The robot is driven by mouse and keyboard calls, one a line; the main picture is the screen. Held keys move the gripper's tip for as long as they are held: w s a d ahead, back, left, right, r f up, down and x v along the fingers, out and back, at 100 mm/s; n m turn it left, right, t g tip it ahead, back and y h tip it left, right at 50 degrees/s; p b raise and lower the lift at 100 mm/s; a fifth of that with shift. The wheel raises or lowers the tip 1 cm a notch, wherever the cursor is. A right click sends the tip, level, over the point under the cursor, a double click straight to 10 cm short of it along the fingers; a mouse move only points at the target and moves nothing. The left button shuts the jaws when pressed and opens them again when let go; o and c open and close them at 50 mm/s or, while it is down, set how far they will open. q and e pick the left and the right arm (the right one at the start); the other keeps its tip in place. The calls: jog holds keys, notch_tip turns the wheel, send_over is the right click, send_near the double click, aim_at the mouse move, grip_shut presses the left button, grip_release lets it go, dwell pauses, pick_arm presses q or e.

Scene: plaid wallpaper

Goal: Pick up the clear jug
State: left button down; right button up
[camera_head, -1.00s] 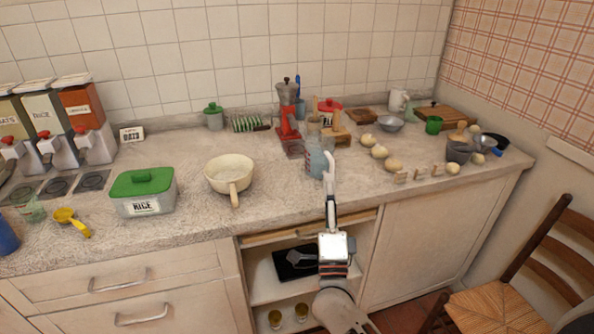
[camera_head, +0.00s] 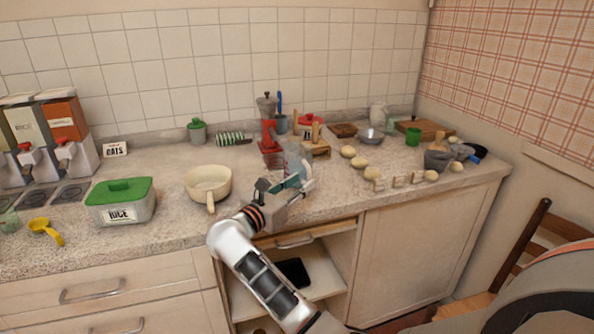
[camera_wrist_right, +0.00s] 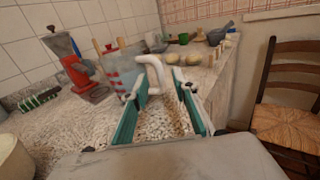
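The clear jug (camera_head: 293,156) stands on the counter near its front edge, with red markings and a thick white handle. In the right wrist view the jug (camera_wrist_right: 122,68) is just beyond the fingers, and its handle (camera_wrist_right: 152,72) points toward me. My right gripper (camera_head: 298,182) is open at the jug's handle side. In the wrist view its teal-padded fingers (camera_wrist_right: 158,86) are spread, with the handle showing between their tips. I cannot tell whether either finger touches it. In the head view the gripper partly covers the jug's lower part. My left gripper is not in view.
A red grinder (camera_head: 268,135) stands close behind the jug. A cream pan (camera_head: 207,183) is to its left, with a green-lidded rice box (camera_head: 121,204) beyond. Several potato-like items (camera_head: 358,162) lie to the right. A wooden chair (camera_head: 522,250) stands at the right.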

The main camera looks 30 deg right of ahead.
aim_at(308, 176)
jog(key=x, duration=0.5)
grip_shut()
jog(key=shift+r, duration=0.25)
